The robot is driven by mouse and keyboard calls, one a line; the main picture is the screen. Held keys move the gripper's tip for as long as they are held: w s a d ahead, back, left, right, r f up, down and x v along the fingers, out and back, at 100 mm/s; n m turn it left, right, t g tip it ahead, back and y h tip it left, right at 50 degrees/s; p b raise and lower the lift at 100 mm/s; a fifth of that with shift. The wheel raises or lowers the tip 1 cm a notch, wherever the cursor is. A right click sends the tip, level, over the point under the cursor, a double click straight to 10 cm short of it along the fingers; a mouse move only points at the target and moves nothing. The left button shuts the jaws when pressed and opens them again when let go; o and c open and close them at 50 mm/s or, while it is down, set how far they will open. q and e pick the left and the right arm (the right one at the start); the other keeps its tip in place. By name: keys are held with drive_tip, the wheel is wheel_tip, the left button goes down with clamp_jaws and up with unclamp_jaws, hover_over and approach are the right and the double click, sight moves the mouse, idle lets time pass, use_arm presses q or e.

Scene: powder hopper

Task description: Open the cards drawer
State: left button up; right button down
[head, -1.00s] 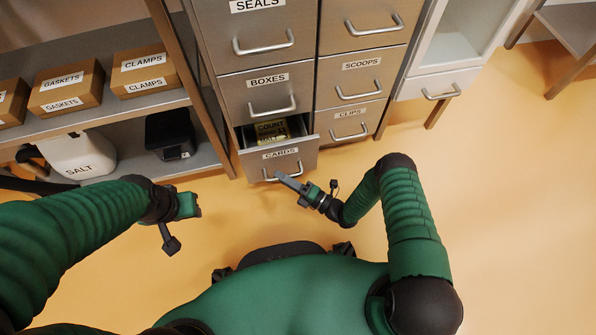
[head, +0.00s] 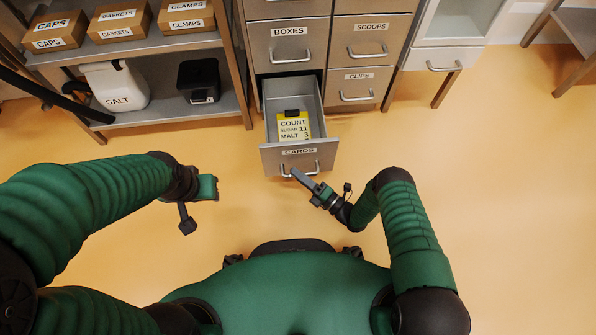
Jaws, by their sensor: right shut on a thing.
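The cards drawer (head: 272,158) is the bottom drawer in the left column of the metal cabinet. It is pulled well out, with its inside showing from above. A yellow card (head: 293,127) reading COUNT, SUGAR 11, MALT 3 lies in it, with a black clip at its top. My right gripper (head: 298,174) is shut on the drawer's handle (head: 316,168), at the front below the CARDS label. My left gripper (head: 205,205) is empty above the floor, left of the drawer; its jaw opening is not clear.
Shut drawers for boxes (head: 289,42), scoops (head: 371,37) and clips (head: 357,87) surround it. A shelf at the left holds labelled boxes, a white salt container (head: 115,86) and a black container (head: 199,80). The floor before the drawer is clear.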

drive_tip(key=shift+s+f, duration=0.2)
drive_tip(key=shift+s, duration=0.05)
drive_tip(key=c, duration=1.4)
unclamp_jaws()
drive_tip(key=shift+c, duration=0.2)
drive_tip(key=shift+o, duration=0.2)
drive_tip(key=shift+w+r, duration=0.1)
